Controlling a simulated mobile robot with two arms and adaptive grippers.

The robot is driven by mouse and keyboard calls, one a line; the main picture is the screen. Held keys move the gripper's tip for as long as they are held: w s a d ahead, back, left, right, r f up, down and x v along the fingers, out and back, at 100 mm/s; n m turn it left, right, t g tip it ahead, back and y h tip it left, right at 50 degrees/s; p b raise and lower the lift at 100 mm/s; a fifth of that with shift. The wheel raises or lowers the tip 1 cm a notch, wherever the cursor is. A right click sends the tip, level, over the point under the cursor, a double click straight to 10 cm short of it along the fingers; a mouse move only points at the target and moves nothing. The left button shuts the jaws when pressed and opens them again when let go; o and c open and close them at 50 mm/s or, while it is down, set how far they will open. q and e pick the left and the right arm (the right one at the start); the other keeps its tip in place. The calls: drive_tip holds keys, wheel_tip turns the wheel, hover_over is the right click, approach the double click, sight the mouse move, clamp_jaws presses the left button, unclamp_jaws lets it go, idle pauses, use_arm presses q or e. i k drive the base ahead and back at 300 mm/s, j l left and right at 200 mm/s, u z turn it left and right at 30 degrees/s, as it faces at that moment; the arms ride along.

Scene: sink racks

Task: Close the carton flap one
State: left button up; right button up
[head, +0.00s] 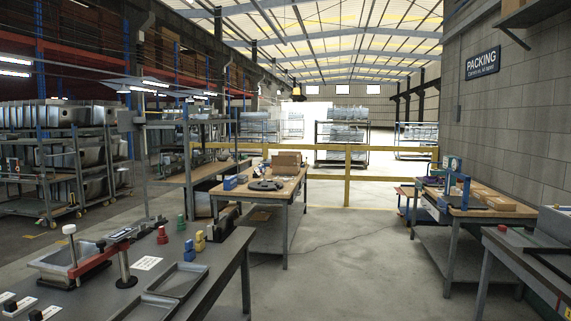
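Neither of my grippers shows in the head view. A small brown carton (287,158) stands on the wooden-topped table in the middle distance. Flat brown cardboard pieces or boxes (501,203) lie on the right-hand workbench. They are too small to tell any flap, or whether one is open or shut.
A dark bench (215,252) with trays, a sink basin and a red clamp fixture fills the near left. The middle table (250,194) and right workbench (456,211) stand beyond. A yellow railing (347,178) crosses behind. Grey floor (340,260) is clear between the tables.

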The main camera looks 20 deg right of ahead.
sight(277, 159)
drive_tip(key=i+l+z, duration=0.4)
drive_tip(key=i, duration=0.25)
drive_tip(key=i+l+z, duration=0.3)
drive_tip(key=i, duration=0.6)
drive_tip(key=i+z, duration=0.35)
drive_tip(key=i, duration=1.8)
drive_tip(key=i+l+u, duration=0.1)
drive_tip(key=i, duration=1.15)
drive_tip(key=i+l, duration=0.1)
drive_tip(key=i, duration=1.1)
